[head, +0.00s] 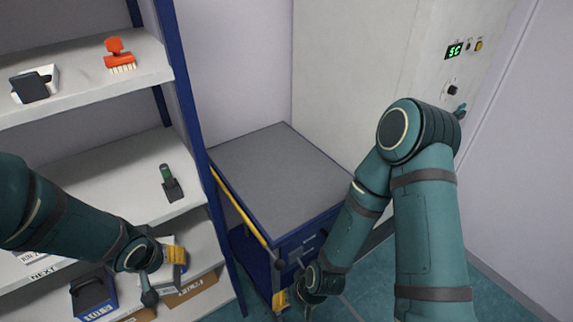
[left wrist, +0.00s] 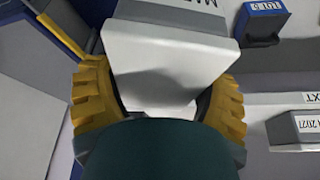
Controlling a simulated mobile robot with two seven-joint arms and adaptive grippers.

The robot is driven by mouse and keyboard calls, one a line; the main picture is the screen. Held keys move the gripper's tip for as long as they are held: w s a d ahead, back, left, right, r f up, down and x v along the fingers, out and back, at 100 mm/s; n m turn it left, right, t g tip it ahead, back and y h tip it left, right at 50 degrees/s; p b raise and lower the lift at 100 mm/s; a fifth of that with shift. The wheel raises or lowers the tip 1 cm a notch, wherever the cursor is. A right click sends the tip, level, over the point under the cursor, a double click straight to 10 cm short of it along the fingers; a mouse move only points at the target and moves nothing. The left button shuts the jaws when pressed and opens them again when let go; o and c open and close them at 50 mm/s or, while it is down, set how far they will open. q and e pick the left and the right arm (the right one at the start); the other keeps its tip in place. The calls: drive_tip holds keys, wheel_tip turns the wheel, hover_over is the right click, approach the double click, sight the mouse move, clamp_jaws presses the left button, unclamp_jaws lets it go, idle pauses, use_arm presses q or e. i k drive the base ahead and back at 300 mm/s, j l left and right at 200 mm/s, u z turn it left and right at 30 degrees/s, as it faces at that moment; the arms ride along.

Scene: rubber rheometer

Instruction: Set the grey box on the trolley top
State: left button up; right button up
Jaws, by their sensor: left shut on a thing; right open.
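The grey box (left wrist: 165,55) sits between the yellow fingers of my left gripper (left wrist: 160,100), which is shut on it. In the head view my left gripper (head: 166,262) is at the lower shelves, left of the trolley, and largely hides the box. The trolley top (head: 280,165) is a bare grey surface with a blue edge, right of the shelf rack. My right gripper (head: 288,300) is low in front of the trolley and is open; its fingers are partly cut off by the frame's bottom edge.
The blue shelf post (head: 190,130) stands between the shelves and the trolley. A yellow handle bar (head: 238,205) runs along the trolley's near left side. A blue bin (head: 92,295) stands on a lower shelf. A red brush (head: 118,55) and a green-handled tool (head: 170,182) stand higher up.

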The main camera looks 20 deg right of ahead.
sight(301, 189)
drive_tip(key=l+z, duration=0.1)
drive_tip(key=l, duration=0.3)
drive_tip(key=i+l, duration=0.15)
drive_tip(key=l, duration=0.25)
drive_tip(key=i+l+z, duration=0.15)
drive_tip(key=l, duration=0.6)
drive_tip(key=i+z, duration=0.05)
